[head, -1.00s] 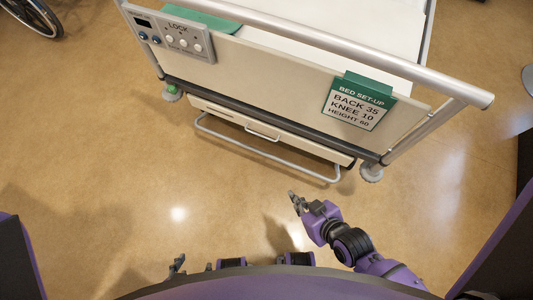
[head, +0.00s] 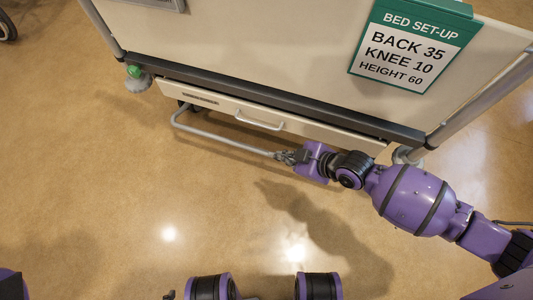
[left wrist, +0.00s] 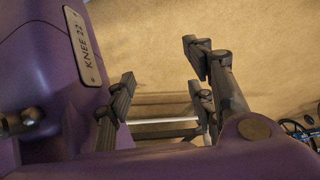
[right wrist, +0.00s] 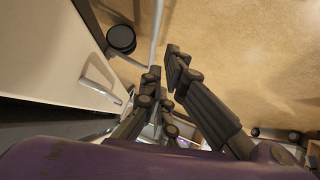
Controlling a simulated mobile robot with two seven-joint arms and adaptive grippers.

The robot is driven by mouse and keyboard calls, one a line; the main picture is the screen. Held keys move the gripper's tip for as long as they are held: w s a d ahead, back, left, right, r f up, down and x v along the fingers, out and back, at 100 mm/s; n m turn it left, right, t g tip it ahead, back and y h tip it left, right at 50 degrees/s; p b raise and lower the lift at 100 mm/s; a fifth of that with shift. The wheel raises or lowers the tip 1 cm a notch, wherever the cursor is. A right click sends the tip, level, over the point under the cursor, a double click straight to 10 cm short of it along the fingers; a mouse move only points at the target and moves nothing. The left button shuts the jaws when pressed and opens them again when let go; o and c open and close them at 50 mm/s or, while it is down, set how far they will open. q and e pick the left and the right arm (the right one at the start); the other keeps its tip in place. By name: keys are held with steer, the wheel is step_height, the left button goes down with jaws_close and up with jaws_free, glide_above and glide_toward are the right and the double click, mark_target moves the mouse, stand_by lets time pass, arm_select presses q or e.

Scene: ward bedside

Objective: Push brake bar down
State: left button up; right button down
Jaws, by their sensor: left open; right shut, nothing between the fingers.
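The brake bar (head: 222,143) is a grey tube that juts out low in front of the bed's foot end. My right gripper (head: 284,157) is shut and empty at the bar's right part. It covers that part, so I cannot tell whether it touches the bar. In the right wrist view a light tube, apparently the bar (right wrist: 157,32), runs up from beside the fingertips (right wrist: 163,70). My left gripper (left wrist: 160,80) is open and empty over the floor, away from the bar.
A drawer front with a handle (head: 260,121) lies just above the bar. A green-marked caster (head: 137,78) stands left and another (head: 402,156) right. The bed set-up sign (head: 412,42) reads Back 35, Knee 10, Height 60. The floor in front is clear.

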arm_select(q)
steer(key=shift+w+a+f+b, duration=0.1)
steer(key=shift+a+f+b, duration=0.15)
steer(key=shift+f+b, duration=0.55)
arm_select(e)
steer(key=shift+w+d+f+n, duration=0.15)
steer(key=shift+w+f, duration=0.25)
steer(key=shift+w, duration=0.2)
steer(key=shift+w+d+f+n, duration=0.15)
steer(key=shift+w+f, duration=0.2)
steer(key=shift+w, duration=0.2)
arm_select(q)
steer(key=shift+f, duration=0.15)
arm_select(e)
steer(key=shift+a, duration=0.1)
